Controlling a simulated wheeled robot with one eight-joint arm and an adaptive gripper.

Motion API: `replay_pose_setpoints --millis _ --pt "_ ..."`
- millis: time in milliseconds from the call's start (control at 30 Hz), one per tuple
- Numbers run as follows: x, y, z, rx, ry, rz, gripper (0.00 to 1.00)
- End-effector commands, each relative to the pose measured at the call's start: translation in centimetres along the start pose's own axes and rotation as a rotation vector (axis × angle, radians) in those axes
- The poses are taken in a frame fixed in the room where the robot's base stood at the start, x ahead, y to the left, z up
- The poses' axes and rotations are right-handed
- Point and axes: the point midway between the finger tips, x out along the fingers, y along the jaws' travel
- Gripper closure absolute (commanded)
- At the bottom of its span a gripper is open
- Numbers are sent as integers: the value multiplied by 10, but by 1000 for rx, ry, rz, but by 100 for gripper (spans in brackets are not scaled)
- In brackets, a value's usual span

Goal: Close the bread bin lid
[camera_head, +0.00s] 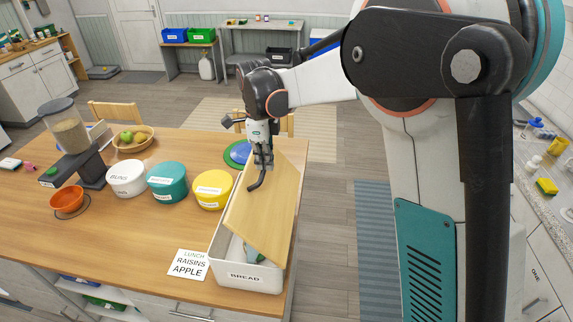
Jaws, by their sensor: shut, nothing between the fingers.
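The bread bin (238,274) is a white box labelled BREAD at the front right corner of the wooden table. Its wooden lid (262,205) lies tilted and askew over it, with the front of the bin open and a small green and white thing (256,256) showing inside. My gripper (257,181) is shut and empty, at the lid's upper left edge, near its far end. I cannot tell whether the fingers touch the lid.
White (126,179), teal (167,183) and yellow (213,190) tubs stand left of the bin. A blue and green plate (238,153) lies behind it. A grinder-like dispenser (72,135), fruit bowl (132,139) and orange bowl (67,199) stand further left.

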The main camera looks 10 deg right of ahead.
Motion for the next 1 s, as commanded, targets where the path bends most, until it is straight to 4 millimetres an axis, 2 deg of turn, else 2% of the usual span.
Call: replay_pose_setpoints --millis 33,200,500,700,1000 --pt "8 0 13 -3 -1 0 100" --pt "24 0 48 -3 -2 0 100" --pt "64 0 99 -2 -3 1 100" --pt "91 0 122 -1 -3 1 100" --pt "118 0 140 0 -3 1 100"
